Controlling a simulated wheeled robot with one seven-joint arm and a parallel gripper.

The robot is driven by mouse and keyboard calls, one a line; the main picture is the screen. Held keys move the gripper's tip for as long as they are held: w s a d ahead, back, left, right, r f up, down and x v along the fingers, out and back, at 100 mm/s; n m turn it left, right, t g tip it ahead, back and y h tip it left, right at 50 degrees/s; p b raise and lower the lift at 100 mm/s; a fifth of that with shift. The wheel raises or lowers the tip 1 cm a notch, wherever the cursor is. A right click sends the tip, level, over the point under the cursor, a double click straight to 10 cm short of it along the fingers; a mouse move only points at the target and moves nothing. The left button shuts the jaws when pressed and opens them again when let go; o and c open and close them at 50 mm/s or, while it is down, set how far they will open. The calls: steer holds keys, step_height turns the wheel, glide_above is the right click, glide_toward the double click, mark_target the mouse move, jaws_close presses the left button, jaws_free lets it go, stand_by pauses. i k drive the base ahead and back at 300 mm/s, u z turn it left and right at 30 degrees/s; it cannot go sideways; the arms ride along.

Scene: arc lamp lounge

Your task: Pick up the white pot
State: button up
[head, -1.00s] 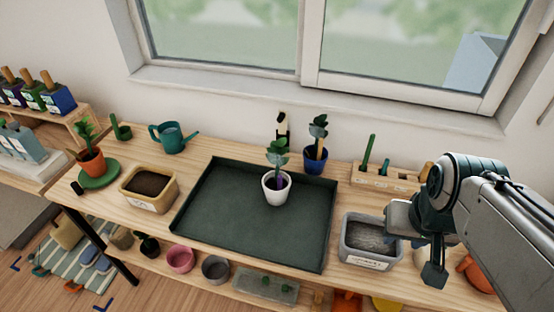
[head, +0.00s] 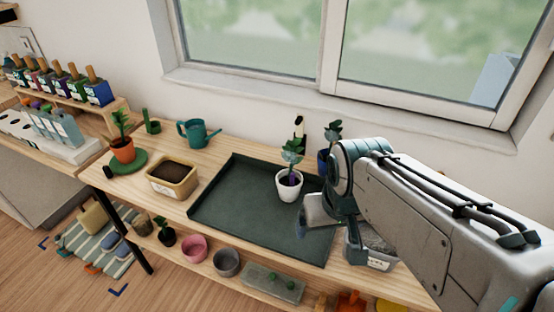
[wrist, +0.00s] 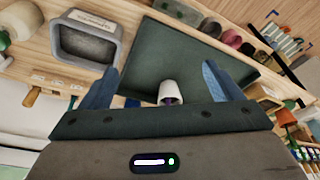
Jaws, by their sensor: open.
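The white pot (head: 288,190), holding a leafy plant with a purple mark at its stem, stands upright on the dark green tray (head: 235,205), toward the tray's right back. My gripper (head: 322,226) is over the tray's right part, just right of and nearer than the pot in the head view. It is open and empty. In the wrist view, the white pot (wrist: 170,90) shows between the two blue fingers of my gripper (wrist: 160,70), apart from both.
A blue pot (head: 323,163) with a plant stands behind the white pot, partly hidden by my arm. A grey bin (head: 372,258) is right of the tray. A tan soil box (head: 172,190) and teal watering can (head: 200,134) are left. The tray's left half is clear.

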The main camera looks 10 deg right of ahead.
mark_target(290, 156)
steer(key=u, duration=1.95)
steer(key=i, duration=1.7)
steer(key=z, duration=3.55)
